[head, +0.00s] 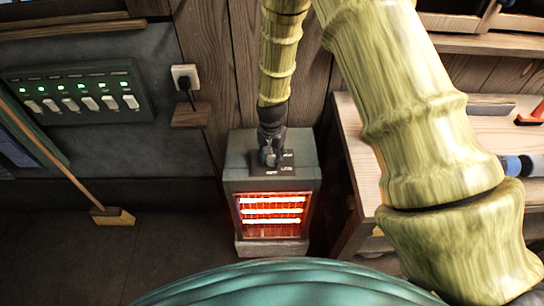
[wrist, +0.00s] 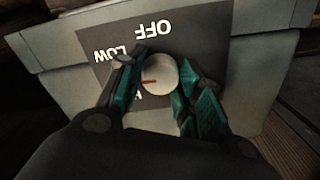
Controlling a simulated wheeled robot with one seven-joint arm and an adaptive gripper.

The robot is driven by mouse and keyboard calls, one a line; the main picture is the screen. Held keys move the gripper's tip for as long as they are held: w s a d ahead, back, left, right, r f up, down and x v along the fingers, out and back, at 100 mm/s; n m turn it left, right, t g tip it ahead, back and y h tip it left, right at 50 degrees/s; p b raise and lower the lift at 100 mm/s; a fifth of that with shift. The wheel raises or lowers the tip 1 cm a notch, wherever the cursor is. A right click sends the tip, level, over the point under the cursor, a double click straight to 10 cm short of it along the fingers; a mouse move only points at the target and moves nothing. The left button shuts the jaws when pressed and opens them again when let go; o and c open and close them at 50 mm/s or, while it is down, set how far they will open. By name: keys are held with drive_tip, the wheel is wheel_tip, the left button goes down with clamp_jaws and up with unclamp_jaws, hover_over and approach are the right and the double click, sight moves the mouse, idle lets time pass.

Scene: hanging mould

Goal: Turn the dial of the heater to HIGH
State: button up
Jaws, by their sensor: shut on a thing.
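The heater (head: 240,180) is a grey box on the floor with glowing orange bars behind its front grille. Its round pale dial (wrist: 160,75) sits on a dark label plate (wrist: 110,72) on top. OFF and LOW are readable, upside down in the wrist view; the third label is mostly hidden by a finger. The dial's red mark points left, between LOW and the hidden label. My gripper (wrist: 157,88) is shut on the dial, one teal finger on each side. In the head view my gripper (head: 269,152) points down onto the heater's top, and the dial is hard to make out.
A wooden workbench (head: 365,160) stands close on the right. A switch panel (head: 85,92) with green lights is on the left wall, beside a plugged-in socket (head: 186,77). A broom (head: 110,215) rests on the left floor, which is otherwise clear.

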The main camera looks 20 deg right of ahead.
sight(272, 158)
drive_tip(key=n, duration=0.6)
drive_tip(key=shift+n, duration=0.4)
idle(0.3)
drive_tip(key=o, duration=1.1)
drive_tip(key=shift+c, duration=0.2)
drive_tip(key=shift+r, duration=0.1)
wheel_tip(272, 158, up, 12)
